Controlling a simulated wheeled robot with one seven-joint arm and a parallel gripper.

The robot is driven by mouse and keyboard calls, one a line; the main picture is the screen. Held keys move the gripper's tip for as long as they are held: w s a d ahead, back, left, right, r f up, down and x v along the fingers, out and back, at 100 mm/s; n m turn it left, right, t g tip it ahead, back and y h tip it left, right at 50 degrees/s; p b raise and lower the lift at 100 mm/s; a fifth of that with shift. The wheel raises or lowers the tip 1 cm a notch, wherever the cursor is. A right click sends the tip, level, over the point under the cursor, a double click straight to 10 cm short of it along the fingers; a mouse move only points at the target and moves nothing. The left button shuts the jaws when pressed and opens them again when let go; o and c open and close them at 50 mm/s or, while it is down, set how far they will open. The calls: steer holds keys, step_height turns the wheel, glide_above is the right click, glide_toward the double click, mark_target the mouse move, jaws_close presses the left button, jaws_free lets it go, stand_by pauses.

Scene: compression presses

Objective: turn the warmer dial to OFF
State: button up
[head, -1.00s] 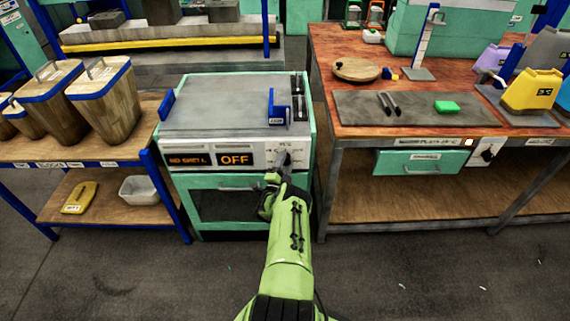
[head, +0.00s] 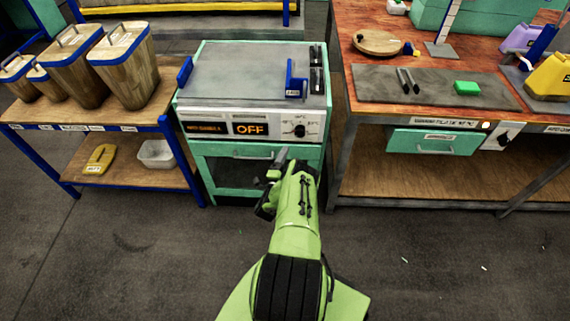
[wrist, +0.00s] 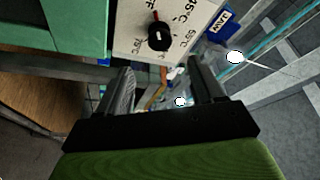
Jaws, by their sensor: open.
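The warmer (head: 250,75) is a pale-green machine with a grey top. Its orange display (head: 250,129) reads OFF. The black dial (head: 299,130) is on the right of the white front panel. In the wrist view the dial (wrist: 159,37) is ringed by °C marks, and its red mark is near a partly cropped label ending in F. My gripper (head: 277,165) is in front of and below the panel, apart from the dial. In the wrist view its two fingers (wrist: 163,88) are spread with nothing between them.
A shelf (head: 85,117) with wooden bins stands on the left. A wooden bench (head: 450,113) stands on the right, with a green drawer (head: 434,142) and another dial (head: 502,138).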

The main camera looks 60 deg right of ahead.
steer(key=p+v, duration=0.1)
steer(key=v, duration=0.4)
steer(key=shift+f+p, duration=0.1)
steer(key=shift+p, duration=0.2)
steer(key=shift+d, duration=0.1)
